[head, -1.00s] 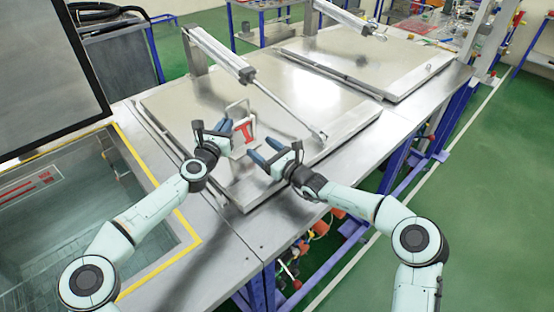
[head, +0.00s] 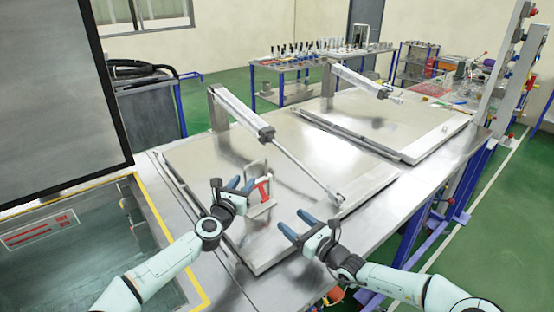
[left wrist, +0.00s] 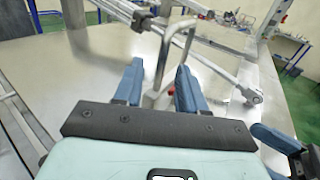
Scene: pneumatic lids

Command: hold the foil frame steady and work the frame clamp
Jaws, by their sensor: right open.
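The foil frame (head: 252,171) is a small upright bent metal tube on the large steel lid, with a red clamp part (head: 263,190) on its near side. In the left wrist view the frame's tube (left wrist: 190,38) rises just beyond and between my left fingers, with a bit of red low down. My left gripper (head: 241,184) is open beside the frame, its fingers apart; I cannot tell whether they touch it. My right gripper (head: 293,224) is open and empty, to the right and nearer than the frame. Its fingers also show at the left wrist view's lower right (left wrist: 280,142).
A pneumatic cylinder (head: 240,113) with a rod slants over the near lid (head: 215,158), close behind the frame. A second lid (head: 385,118) lies behind. A yellow-edged tank (head: 60,250) is at left. Lid surface right of the frame is clear.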

